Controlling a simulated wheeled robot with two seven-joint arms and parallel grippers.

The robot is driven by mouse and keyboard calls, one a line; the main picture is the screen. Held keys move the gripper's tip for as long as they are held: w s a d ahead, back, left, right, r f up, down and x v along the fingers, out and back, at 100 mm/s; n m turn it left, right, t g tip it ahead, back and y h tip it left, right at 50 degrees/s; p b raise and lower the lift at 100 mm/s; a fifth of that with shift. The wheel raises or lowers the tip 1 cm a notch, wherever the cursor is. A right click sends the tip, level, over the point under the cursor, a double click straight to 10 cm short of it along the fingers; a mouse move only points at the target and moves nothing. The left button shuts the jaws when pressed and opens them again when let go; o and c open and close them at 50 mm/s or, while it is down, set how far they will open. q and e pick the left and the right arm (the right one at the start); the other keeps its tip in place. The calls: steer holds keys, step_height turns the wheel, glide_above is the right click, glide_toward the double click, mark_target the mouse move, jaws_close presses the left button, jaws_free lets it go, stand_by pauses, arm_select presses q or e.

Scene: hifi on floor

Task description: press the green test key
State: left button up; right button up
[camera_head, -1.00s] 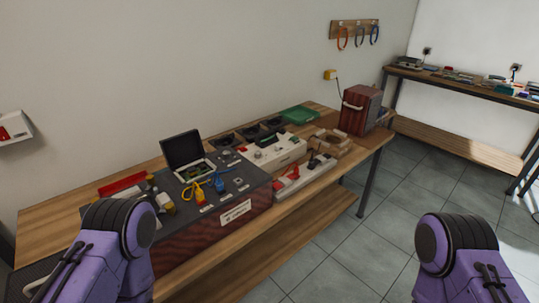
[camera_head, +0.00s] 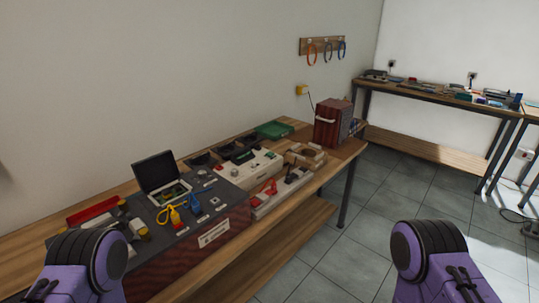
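A cream-coloured device (camera_head: 246,172) with knobs and small coloured parts on its top stands on the wooden bench (camera_head: 196,276). It has a small green spot near its back edge, but I cannot tell whether that is the green test key. A paler unit with a red part (camera_head: 268,188) lies in front of it. Only purple and black links of my two arms show, at the lower left and lower right. Neither gripper is in view.
A dark mat (camera_head: 205,190) left of the device bears an open black case (camera_head: 158,176) and yellow and blue tools (camera_head: 171,215). A dark red box (camera_head: 332,124) stands at the bench's right end. Another bench (camera_head: 435,90) stands behind.

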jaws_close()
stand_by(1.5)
